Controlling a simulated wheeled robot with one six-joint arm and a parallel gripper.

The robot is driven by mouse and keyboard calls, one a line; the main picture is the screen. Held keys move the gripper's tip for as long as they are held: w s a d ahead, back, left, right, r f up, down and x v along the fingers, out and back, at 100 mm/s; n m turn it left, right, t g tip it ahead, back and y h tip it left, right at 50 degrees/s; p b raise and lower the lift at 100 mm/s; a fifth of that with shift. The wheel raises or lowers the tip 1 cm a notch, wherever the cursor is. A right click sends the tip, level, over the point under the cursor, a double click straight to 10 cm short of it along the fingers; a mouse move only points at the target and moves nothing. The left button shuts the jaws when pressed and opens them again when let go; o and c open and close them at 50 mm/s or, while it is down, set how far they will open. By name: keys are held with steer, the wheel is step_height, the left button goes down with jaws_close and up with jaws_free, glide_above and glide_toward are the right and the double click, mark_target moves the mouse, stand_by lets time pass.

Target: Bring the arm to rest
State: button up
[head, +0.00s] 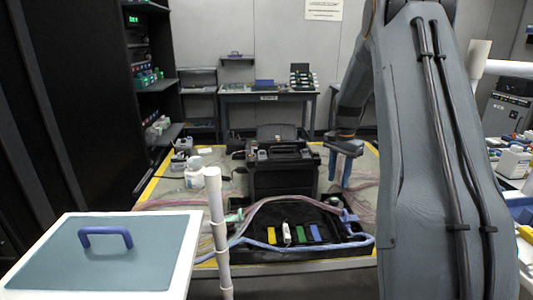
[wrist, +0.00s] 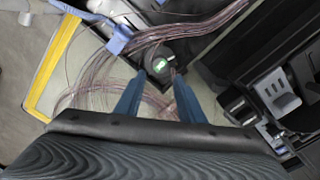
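My arm (head: 425,150) rises large on the right of the head view and bends down behind to my gripper (head: 341,178). The gripper points down beside the black splicer-like box (head: 283,172), over the table. In the wrist view the two blue fingers of my gripper (wrist: 158,84) stand apart with nothing held between them. Thin pinkish fibres (wrist: 150,98) pass below the fingers. A dark round part with a green face (wrist: 160,65) lies beyond the fingertips; I cannot tell its distance.
A black tray (head: 262,248) with coloured pieces, a blue cable (head: 280,248) and fibre bundles lie at the table's front. A white post (head: 215,220) and a teal lid with a blue handle (head: 90,265) stand nearer. A dark rack (head: 80,100) is at left.

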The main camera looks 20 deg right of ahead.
steer(key=s+a+n, duration=0.3)
steer(key=s+a, duration=0.2)
steer(key=a, duration=0.3)
steer(key=s+a+r+n, duration=0.1)
steer(key=s+a+n, duration=0.4)
steer(key=a, duration=0.4)
steer(key=s+a+n, duration=0.2)
steer(key=s+a, duration=0.4)
steer(key=a, duration=0.2)
steer(key=s+a+f+n, duration=0.1)
steer(key=s+a+n, duration=0.2)
steer(key=s, duration=0.7)
steer(key=shift+s+a+f+n+t, duration=0.2)
steer(key=shift+a+n+t, duration=0.15)
steer(key=shift+a, duration=0.9)
